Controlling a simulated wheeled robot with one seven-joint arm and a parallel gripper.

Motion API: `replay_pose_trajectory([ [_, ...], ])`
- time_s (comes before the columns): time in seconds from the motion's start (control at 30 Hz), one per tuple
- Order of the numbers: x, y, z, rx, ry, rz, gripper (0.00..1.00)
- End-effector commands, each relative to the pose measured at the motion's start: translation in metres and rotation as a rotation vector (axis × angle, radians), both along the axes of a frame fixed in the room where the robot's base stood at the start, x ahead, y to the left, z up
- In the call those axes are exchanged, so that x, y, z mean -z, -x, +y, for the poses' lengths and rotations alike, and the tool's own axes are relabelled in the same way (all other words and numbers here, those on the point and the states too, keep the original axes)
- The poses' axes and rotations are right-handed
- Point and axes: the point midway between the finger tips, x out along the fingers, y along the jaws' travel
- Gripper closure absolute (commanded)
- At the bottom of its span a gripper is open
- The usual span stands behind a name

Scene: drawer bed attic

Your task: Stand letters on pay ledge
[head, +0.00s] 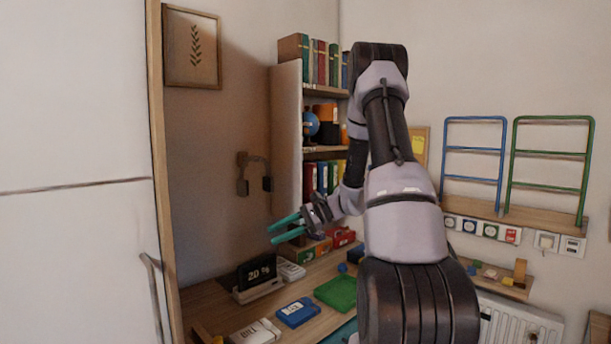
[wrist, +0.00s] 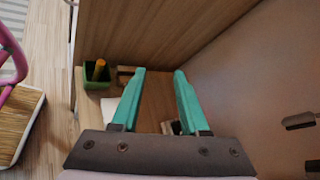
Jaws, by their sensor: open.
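A white block marked BILL (head: 256,332) lies on the wooden desk at the bottom of the head view. A blue block with a white label (head: 298,312) lies just right of it. Which things count as letters is not certain. A wooden ledge (head: 465,207) on the right wall carries a blue and a green wire frame; I cannot tell if it is the pay ledge.
A dark 20% display (head: 257,272) stands on the desk, with a green block (head: 337,292) to its right. A tall bookcase (head: 287,150) rises behind. A lower shelf (head: 490,278) holds small items. The wrist view shows a green cup (wrist: 97,78) and a pink frame (wrist: 12,50).

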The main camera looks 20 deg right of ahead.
Motion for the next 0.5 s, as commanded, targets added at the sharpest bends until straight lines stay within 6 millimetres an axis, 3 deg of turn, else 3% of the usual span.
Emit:
replay_pose_trajectory([
  [0.03, -0.022, 0.013, 0.012, -0.056, 0.069, -0.031, 0.56],
  [0.2, -0.07, 0.061, 0.037, -0.211, 0.297, -0.119, 0.56],
  [0.5, -0.135, 0.147, 0.051, -0.386, 0.708, -0.338, 0.56],
])
